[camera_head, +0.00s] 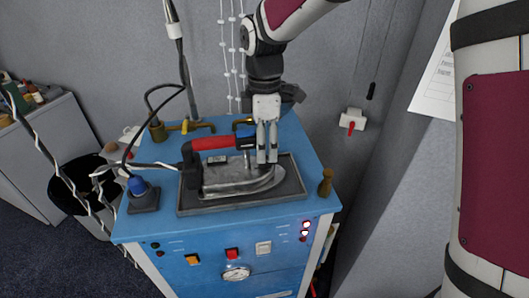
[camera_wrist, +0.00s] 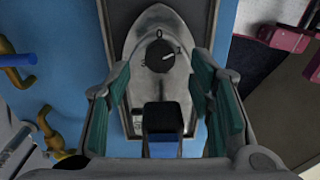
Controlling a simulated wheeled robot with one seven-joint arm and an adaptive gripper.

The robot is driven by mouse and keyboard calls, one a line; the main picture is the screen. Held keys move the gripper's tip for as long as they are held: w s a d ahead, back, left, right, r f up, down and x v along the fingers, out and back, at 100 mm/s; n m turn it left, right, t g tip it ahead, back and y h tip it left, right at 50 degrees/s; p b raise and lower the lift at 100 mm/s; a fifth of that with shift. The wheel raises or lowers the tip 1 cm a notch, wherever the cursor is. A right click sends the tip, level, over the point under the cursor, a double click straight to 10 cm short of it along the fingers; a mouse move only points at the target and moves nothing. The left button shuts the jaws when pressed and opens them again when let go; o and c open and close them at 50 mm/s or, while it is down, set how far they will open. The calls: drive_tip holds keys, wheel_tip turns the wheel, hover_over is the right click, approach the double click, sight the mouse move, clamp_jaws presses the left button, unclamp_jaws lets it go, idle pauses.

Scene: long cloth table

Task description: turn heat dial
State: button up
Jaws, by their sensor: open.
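A steam iron (camera_head: 222,183) with a red and black handle (camera_head: 212,143) rests on a dark tray (camera_head: 296,180) on a blue cabinet. In the wrist view, the round black heat dial (camera_wrist: 158,58) sits on the iron's grey body (camera_wrist: 135,40). Its pale pointer mark faces right, towards the "1"; a "0" stands at the top. The handle's front end (camera_wrist: 163,116) is below the dial there. My gripper (camera_wrist: 161,80) is open, its fingers left and right of the dial, apart from it in the picture. In the head view, my gripper (camera_head: 267,158) points down over the iron; I cannot make out the dial there.
Brass pipes (camera_head: 198,126) stand at the cabinet's back, and a brass fitting (camera_head: 325,183) stands right of the tray. A blue-capped fitting (camera_head: 138,186) is at the left, with cables running above it. Switches and a gauge (camera_head: 236,273) are on the front panel.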

wheel_tip(320, 180, up, 8)
drive_tip(key=shift+r, duration=0.25)
drive_tip(key=shift+w, duration=0.1)
wheel_tip(320, 180, down, 12)
drive_tip(key=n+p, duration=0.3)
drive_tip(key=p, duration=0.1)
drive_tip(key=shift+n, duration=0.4)
idle(0.6)
